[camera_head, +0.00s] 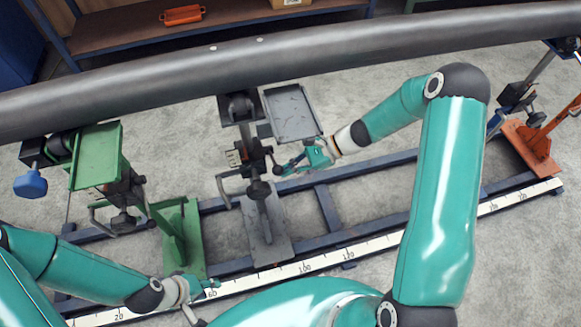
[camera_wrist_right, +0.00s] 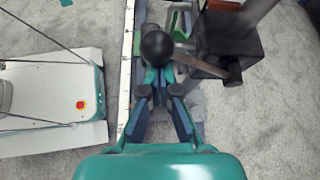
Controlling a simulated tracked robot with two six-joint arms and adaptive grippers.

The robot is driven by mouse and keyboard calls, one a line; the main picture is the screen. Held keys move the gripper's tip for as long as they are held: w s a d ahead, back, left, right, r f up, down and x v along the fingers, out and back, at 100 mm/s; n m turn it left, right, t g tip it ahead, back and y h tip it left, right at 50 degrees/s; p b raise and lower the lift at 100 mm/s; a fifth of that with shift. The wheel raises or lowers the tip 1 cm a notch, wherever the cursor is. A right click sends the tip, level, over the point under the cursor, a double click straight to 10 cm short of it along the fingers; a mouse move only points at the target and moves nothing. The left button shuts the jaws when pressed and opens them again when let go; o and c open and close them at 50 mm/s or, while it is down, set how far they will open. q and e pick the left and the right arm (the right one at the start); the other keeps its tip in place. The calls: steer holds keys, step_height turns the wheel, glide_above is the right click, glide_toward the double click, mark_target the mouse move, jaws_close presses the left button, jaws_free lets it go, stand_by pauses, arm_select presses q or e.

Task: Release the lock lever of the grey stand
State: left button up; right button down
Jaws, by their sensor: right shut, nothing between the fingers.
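The grey stand (camera_head: 264,225) is in the middle of the head view, under the pipe. Its lever with a black ball knob shows large in the right wrist view (camera_wrist_right: 158,46), and the lever arm runs right from the knob to a dark block (camera_wrist_right: 228,45). My right gripper (camera_head: 284,169) is beside the upper part of the stand, on its right. In the right wrist view its fingers (camera_wrist_right: 158,77) are shut and empty, just below the knob; I cannot tell if they touch it. My left gripper (camera_head: 212,287) is low in the head view, near the green stand's foot, its fingers too small to read.
A long dark pipe (camera_head: 300,56) crosses above the stands. A green stand (camera_head: 180,232) is on the left and an orange stand (camera_head: 533,150) on the far right. Blue rails (camera_head: 327,207) and a scale strip (camera_head: 335,252) run along the floor. A grey tray (camera_head: 291,111) is close by my right gripper.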

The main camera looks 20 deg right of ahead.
steer(key=shift+a, duration=0.1)
step_height(320, 180, down, 5)
steer(key=d+b, duration=0.1)
steer(key=b, duration=0.3)
steer(key=p+v, duration=0.1)
steer(key=v, duration=0.9)
steer(key=shift+w+r, duration=0.2)
steer(key=shift+r, duration=0.25)
